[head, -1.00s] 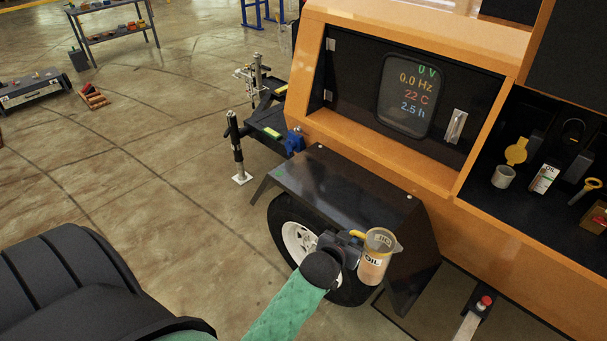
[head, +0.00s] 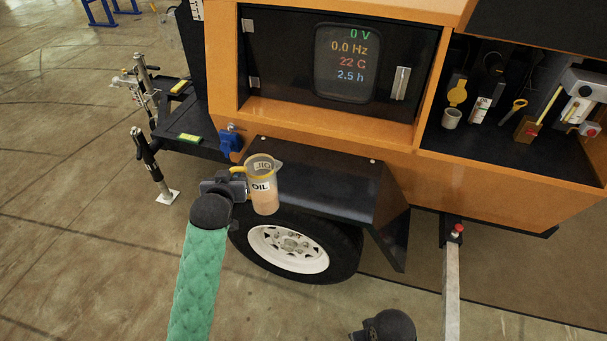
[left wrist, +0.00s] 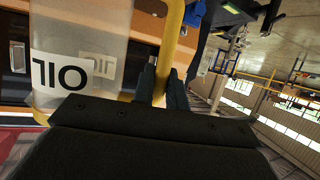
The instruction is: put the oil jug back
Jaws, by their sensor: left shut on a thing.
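The oil jug (head: 264,190) is a clear beaker with a yellow rim and handle, an OIL label and amber liquid low inside. My left gripper (head: 236,184) is shut on its handle and holds it upright, in front of the black fender of the orange light tower (head: 330,130). In the left wrist view the jug (left wrist: 110,45) fills the upper left and its yellow handle (left wrist: 170,45) runs between the fingers (left wrist: 160,85). A dark rounded part at the bottom of the head view seems to be my right arm; its fingers do not show.
The fender top (head: 310,172) is bare. A wheel (head: 290,249) and a post with a red knob (head: 457,231) stand below.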

